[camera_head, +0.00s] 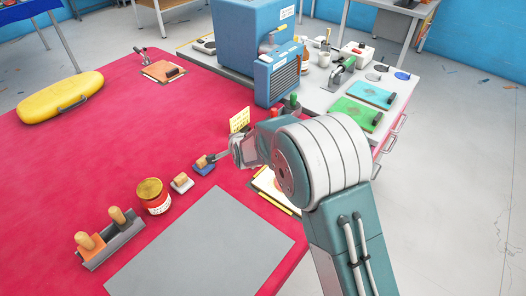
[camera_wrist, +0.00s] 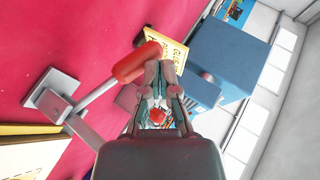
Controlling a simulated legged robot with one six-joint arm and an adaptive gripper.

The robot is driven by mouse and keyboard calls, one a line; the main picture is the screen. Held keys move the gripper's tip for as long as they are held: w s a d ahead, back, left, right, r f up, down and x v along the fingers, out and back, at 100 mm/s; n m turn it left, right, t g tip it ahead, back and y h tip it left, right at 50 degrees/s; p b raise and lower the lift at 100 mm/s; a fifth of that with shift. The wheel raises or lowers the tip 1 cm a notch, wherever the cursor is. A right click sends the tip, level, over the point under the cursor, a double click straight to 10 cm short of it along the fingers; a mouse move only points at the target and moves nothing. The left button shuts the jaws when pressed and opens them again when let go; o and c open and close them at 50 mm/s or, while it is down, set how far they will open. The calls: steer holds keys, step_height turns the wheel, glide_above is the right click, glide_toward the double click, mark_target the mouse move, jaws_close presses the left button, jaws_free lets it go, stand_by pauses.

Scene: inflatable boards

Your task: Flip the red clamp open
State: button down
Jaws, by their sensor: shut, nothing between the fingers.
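In the wrist view the red clamp (camera_wrist: 137,62) shows its red handle sloping up to the right on a grey metal lever. Its grey base plate (camera_wrist: 45,97) lies on the red table at the left. My gripper (camera_wrist: 162,74) is shut and empty, its fingertips right beside the upper end of the red handle. I cannot tell whether they touch it. In the head view my gripper (camera_head: 240,152) is low over the red table's right part, and the red handle is hidden by my arm there.
A yellow sign (camera_head: 239,120) and a blue machine (camera_head: 254,40) stand beyond my gripper. A blue-based stamp (camera_head: 204,166), a round tin (camera_head: 153,196) and a grey sheet (camera_head: 200,245) lie left and front. The red table (camera_head: 90,130) is bare at left-centre.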

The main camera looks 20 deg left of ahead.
steer(key=shift+a+f, duration=0.2)
steer(key=shift+f, duration=0.1)
steer(key=shift+f, duration=0.2)
stand_by(0.3)
